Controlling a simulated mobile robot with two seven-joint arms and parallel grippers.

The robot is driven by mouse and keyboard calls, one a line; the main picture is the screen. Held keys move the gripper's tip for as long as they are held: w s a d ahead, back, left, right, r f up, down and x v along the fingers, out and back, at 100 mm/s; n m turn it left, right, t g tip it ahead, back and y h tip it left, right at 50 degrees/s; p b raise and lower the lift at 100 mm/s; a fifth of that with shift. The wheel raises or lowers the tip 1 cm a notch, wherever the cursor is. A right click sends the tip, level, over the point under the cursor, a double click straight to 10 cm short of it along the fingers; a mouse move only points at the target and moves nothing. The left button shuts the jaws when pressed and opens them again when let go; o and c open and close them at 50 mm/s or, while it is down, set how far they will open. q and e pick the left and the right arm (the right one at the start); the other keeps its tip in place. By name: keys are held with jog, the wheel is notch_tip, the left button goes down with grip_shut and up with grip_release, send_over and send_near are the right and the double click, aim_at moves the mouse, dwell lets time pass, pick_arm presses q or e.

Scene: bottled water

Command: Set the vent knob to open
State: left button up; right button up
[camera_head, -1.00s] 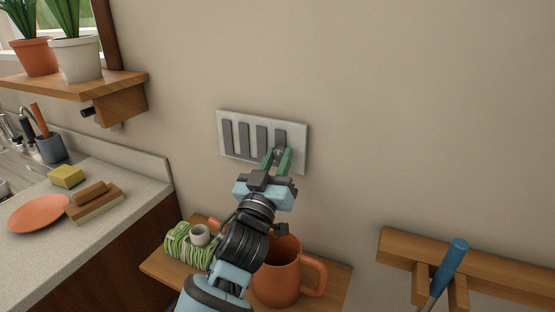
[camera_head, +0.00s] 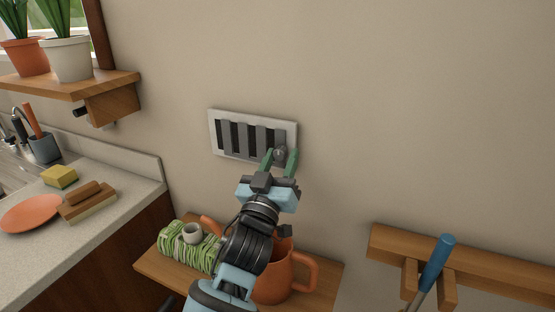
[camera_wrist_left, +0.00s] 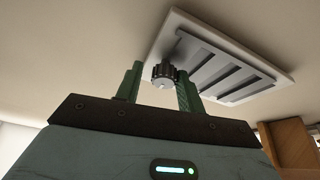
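The white vent (camera_head: 244,137) with upright grey slats is on the wall, and dark gaps show between the slats. It also shows in the left wrist view (camera_wrist_left: 222,66). The dark ridged vent knob (camera_head: 280,153) is at the vent's lower right corner; the left wrist view shows it (camera_wrist_left: 164,73) between my green fingertips. My left gripper (camera_head: 279,158) is open around the knob, with a visible gap on the left finger's side in the wrist view. My right gripper is not in view.
A wooden rack (camera_head: 480,266) with a blue-handled tool (camera_head: 437,261) is at lower right. The wall above is clear.

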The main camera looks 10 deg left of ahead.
pick_arm(q)
jog(key=shift+o, duration=0.7)
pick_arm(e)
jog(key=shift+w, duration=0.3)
pick_arm(q)
jog(key=shift+a, duration=0.1)
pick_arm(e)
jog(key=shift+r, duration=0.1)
pick_arm(q)
jog(key=d+v, duration=0.1)
jog(key=v, duration=0.6)
jog(key=shift+s+a+b, duration=0.4)
jog(key=shift+a+b, duration=0.05)
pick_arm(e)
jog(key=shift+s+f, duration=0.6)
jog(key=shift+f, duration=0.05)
pick_arm(q)
jog(key=shift+f, duration=0.15)
